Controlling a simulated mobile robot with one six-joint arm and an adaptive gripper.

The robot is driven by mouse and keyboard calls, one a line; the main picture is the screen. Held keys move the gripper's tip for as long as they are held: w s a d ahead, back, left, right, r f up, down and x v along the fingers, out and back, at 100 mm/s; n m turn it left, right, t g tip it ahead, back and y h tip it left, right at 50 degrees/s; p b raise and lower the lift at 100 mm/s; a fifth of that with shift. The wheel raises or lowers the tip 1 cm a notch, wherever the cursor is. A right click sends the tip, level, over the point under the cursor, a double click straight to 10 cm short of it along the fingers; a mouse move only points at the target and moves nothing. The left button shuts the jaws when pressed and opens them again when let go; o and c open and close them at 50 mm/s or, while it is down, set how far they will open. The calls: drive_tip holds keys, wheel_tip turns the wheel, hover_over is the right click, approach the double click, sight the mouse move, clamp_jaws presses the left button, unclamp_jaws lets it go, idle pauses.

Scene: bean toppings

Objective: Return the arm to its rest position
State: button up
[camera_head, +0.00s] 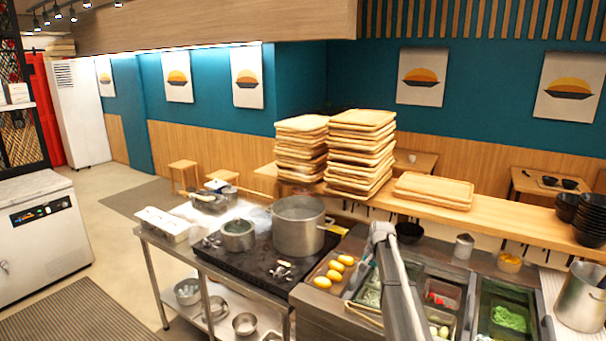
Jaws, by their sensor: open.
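My arm (398,285) rises from the bottom edge, right of centre, in front of the topping counter. It bends at a pale grey elbow near the counter's back edge. I cannot make out my gripper or its fingertips in this view. Nothing held by it can be seen.
A topping counter holds a tray of yellow items (335,271), a bin of green topping (509,318) and other bins. A large pot (298,226) and a smaller pot (238,235) stand on the stove to the left. Stacked wooden trays (360,152) and dark bowls (590,222) line the shelf behind.

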drive_tip(key=s+a+f+n+b, duration=0.2)
drive_tip(key=s+f+b, duration=0.1)
drive_tip(key=s, duration=0.9)
drive_tip(key=s+a+f+n+h+b, duration=0.1)
drive_tip(key=s+a+f+n+b, duration=0.1)
drive_tip(key=s, duration=1.1)
drive_tip(key=s+a+f+n+g+b, duration=0.1)
drive_tip(key=s+f+b, duration=0.4)
drive_tip(key=s, duration=0.7)
drive_tip(key=shift+s+a+f+n+h, duration=0.15)
drive_tip(key=shift+s+a+n+h, duration=0.1)
drive_tip(key=shift+a+n+h, duration=0.35)
drive_tip(key=shift+d, duration=0.15)
